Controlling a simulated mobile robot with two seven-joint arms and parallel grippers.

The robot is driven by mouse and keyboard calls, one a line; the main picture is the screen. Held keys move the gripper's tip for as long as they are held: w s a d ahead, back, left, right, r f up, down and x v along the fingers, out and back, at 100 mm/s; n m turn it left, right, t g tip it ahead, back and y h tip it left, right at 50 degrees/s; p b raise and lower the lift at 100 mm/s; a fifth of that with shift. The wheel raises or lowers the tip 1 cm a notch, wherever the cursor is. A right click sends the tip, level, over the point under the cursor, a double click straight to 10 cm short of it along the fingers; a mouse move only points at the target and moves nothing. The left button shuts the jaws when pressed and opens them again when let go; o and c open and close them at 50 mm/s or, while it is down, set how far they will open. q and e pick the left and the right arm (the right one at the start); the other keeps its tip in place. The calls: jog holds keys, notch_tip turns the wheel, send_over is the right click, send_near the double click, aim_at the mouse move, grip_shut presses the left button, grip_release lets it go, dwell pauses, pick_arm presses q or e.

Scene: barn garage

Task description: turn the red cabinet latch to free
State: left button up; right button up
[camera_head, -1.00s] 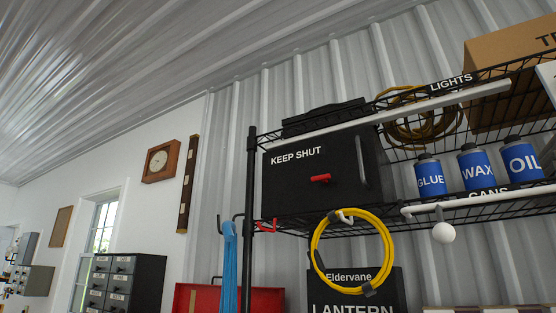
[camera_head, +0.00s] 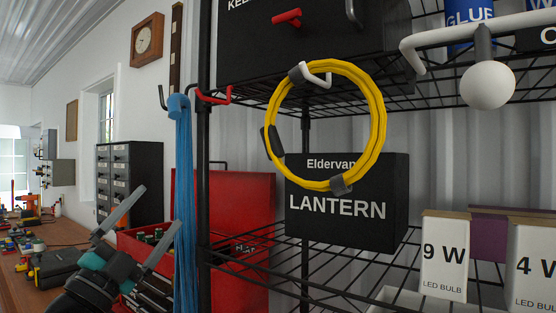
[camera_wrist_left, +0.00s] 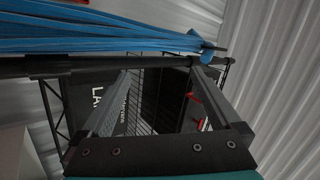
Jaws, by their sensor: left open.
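The red latch (camera_head: 287,17) is a short red lever on the front of the black cabinet (camera_head: 325,45), at the top of the head view. The cabinet's upper part is cut off by the frame edge. My left gripper (camera_head: 157,206) is at the lower left, open and empty, below and well to the left of the latch, apart from it. In the left wrist view its two fingers (camera_wrist_left: 160,75) stand wide apart with nothing between them. A red piece (camera_wrist_left: 194,98) shows there near the right finger; I cannot tell which red thing it is. My right gripper is not seen.
Blue cords (camera_head: 184,200) hang beside the black rack post (camera_head: 204,150), close to my left gripper. A yellow cable coil (camera_head: 376,125) hangs below the cabinet. A red hook (camera_head: 214,97) juts from the post. A white ball (camera_head: 488,85) hangs at right. A red toolbox (camera_head: 240,200) stands behind.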

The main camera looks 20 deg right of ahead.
pick_arm(q)
jog(key=s+d+r+m+g+h, duration=0.3)
jog(key=s+r+m+g+h, duration=0.1)
jog(key=s+r+m+g, duration=0.3)
jog(key=s+d+r+m+g+h, duration=0.35)
jog(key=s+r+m+g, duration=0.2)
jog(key=r+m, duration=0.45)
jog(key=m+t+y+p, duration=0.2)
jog(key=m+t+y, duration=0.3)
jog(key=y, duration=0.5)
send_near(284, 15)
jog(key=shift+m+g, duration=0.3)
jog(key=shift+g, duration=0.25)
jog(key=p+x, duration=0.1)
jog(key=x, duration=0.2)
jog(key=p+x, duration=0.2)
jog(key=x, duration=0.1)
jog(key=p+x, duration=0.1)
jog(key=x, duration=0.2)
jog(key=shift+w+a+r+p, duration=0.15)
jog(key=shift+w+r+p, duration=0.05)
jog(key=shift+r+p, duration=0.1)
jog(key=shift+c, duration=0.3)
jog(key=c, duration=1.3)
